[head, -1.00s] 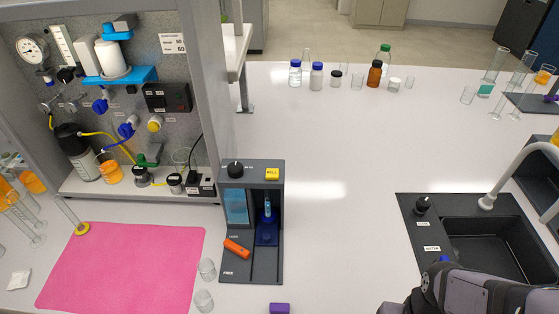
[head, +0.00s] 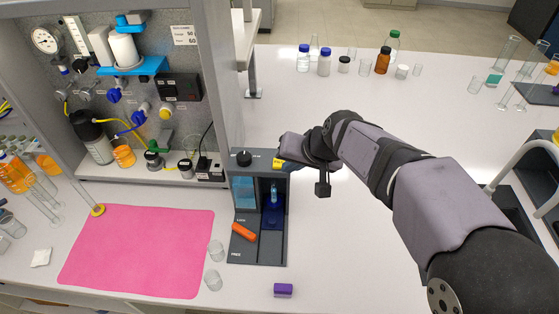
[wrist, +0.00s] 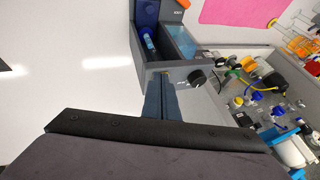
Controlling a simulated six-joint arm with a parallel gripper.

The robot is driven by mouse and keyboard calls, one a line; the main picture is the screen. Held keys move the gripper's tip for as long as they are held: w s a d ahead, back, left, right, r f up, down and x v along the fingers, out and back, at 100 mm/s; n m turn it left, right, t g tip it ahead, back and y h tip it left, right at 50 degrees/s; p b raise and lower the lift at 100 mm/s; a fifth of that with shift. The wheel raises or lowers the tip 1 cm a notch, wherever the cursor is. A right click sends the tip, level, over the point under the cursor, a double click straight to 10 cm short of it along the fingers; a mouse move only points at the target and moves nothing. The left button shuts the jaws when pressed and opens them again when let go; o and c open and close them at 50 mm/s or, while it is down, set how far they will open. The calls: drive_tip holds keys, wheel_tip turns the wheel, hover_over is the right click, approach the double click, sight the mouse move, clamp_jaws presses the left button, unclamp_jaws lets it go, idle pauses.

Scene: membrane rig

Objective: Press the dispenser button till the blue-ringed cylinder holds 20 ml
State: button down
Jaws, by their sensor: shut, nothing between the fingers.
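The dark grey dispenser (head: 240,250) stands upright on the bench, with a blue liquid tank (head: 244,192) and a black knob (head: 244,158) on top. Its yellow FILL button (head: 278,162) shows only partly beside my gripper. The small blue-ringed cylinder (head: 273,194) stands in the dispenser bay; it also shows in the wrist view (wrist: 149,41). I cannot read its level. My gripper (head: 286,167) is shut and empty, at the dispenser's top right corner, over or at the button; contact is unclear. In the wrist view its fingertips (wrist: 160,76) reach the dispenser's top edge and hide the button.
An orange lever (head: 243,231) sits on the dispenser's front. The instrument panel (head: 190,110) stands to the left; bottles (head: 382,60) stand behind.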

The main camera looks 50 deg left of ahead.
sight(279, 164)
drive_tip(key=w+a+r+m+y, duration=0.1)
drive_tip(key=w+a+r+y, duration=0.1)
drive_tip(key=a+r, duration=0.3)
wheel_tip(279, 164, up, 3)
drive_tip(key=shift+f+t, duration=0.1)
drive_tip(key=shift+t, duration=0.3)
drive_tip(key=shift+a, duration=0.1)
wheel_tip(279, 164, down, 9)
drive_tip(key=b, duration=0.7)
drive_tip(key=shift+f+b, duration=0.1)
drive_tip(key=shift+b, duration=0.25)
idle(1.5)
drive_tip(key=shift+f+b, duration=0.25)
drive_tip(key=shift+b, duration=0.05)
